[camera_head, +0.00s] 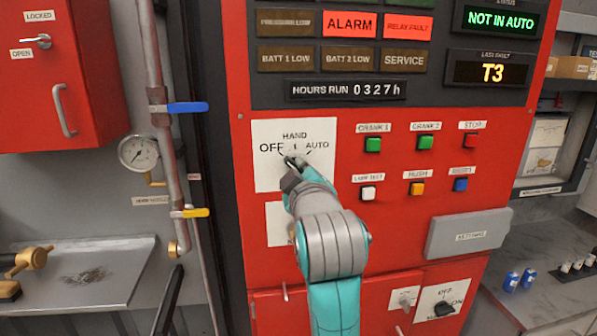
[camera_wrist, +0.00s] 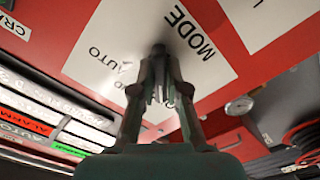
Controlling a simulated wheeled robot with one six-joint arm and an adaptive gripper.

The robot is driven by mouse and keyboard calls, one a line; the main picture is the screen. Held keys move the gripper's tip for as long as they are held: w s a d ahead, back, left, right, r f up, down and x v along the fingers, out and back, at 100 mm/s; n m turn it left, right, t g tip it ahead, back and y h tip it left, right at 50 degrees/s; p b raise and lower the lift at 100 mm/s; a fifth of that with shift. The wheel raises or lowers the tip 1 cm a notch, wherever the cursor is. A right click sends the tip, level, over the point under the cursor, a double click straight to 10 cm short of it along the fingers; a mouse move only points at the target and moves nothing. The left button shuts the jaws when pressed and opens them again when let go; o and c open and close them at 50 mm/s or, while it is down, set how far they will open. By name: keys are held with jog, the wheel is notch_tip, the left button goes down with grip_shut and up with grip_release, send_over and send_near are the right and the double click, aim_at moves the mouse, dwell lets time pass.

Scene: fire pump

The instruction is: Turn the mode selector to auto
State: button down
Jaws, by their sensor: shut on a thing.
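The mode selector's white plate (camera_head: 262,165) is on the red panel, marked OFF, HAND and AUTO. Its dark knob is mostly hidden behind my gripper (camera_head: 292,163) in the head view. In the wrist view my gripper (camera_wrist: 160,75) has its two fingers closed around the dark knob (camera_wrist: 158,49), in front of the plate (camera_wrist: 112,45) with the words MODE and AUTO. I cannot tell exactly where the knob points. The status display (camera_head: 500,20) reads NOT IN AUTO in green.
Push buttons, such as the green CRANK 1 button (camera_head: 373,144), are right of the selector. A grey box (camera_head: 468,234) juts out lower right. A pipe with a blue lever (camera_head: 187,107) and a gauge (camera_head: 138,153) stand at left. Lit ALARM and RELAY FAULT tiles are above.

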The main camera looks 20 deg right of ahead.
jog(key=shift+a+m, duration=0.15)
jog(key=shift+m, duration=9.35)
jog(key=c, duration=1.2)
grip_release()
